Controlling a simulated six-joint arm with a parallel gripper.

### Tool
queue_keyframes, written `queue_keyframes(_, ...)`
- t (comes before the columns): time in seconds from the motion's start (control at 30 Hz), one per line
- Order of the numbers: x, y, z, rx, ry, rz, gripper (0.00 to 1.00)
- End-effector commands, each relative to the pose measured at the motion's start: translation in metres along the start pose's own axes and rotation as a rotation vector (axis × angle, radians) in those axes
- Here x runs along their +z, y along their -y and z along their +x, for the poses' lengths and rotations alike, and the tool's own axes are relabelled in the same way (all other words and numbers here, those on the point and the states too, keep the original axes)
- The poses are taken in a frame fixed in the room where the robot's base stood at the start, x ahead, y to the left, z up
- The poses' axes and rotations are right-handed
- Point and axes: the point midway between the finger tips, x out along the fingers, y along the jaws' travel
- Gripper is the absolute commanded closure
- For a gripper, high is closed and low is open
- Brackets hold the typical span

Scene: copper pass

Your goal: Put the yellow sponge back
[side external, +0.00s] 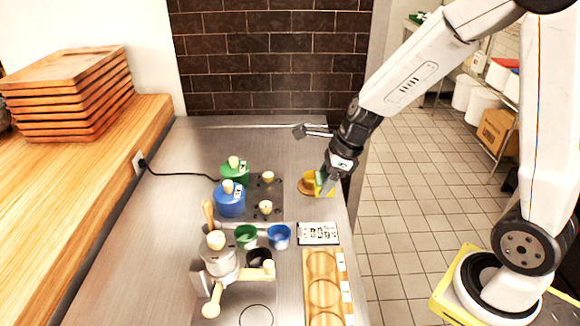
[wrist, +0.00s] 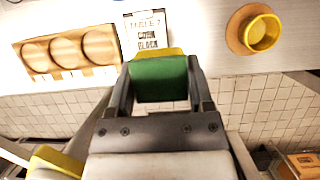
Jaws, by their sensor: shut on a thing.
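The yellow sponge with a green face (wrist: 160,78) is between the fingers of my gripper (wrist: 162,88) in the wrist view. My gripper is shut on it, with the green face towards the wrist camera and a yellow edge beyond. In the side view my gripper (side external: 327,185) is low over the right edge of the steel counter, and the sponge (side external: 319,178) partly shows there. A yellow round dish (wrist: 262,32) sits on a round brown coaster (wrist: 236,35), apart from the sponge in the wrist view. In the side view they overlap, and I cannot tell the sponge's height.
A printed card (side external: 318,234) and a wooden board with round recesses (side external: 322,285) lie along the counter's right edge. Green (side external: 234,173) and blue (side external: 230,200) pots, small green (side external: 245,236) and blue (side external: 279,236) cups and a grinder-like machine (side external: 222,265) stand left. The back counter is mostly clear.

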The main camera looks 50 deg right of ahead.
Motion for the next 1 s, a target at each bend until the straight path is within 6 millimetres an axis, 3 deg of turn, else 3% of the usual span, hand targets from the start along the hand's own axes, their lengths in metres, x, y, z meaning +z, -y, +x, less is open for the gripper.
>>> queue_keyframes(0.33, 0.02, 0.031, 0.03, 0.001, -0.001, 0.0, 0.89)
queue_keyframes(0.73, 0.025, 0.053, 0.075, 0.0, -0.001, 0.0, 0.89)
queue_keyframes(1.0, 0.027, 0.061, 0.088, 0.0, 0.0, 0.0, 0.89)
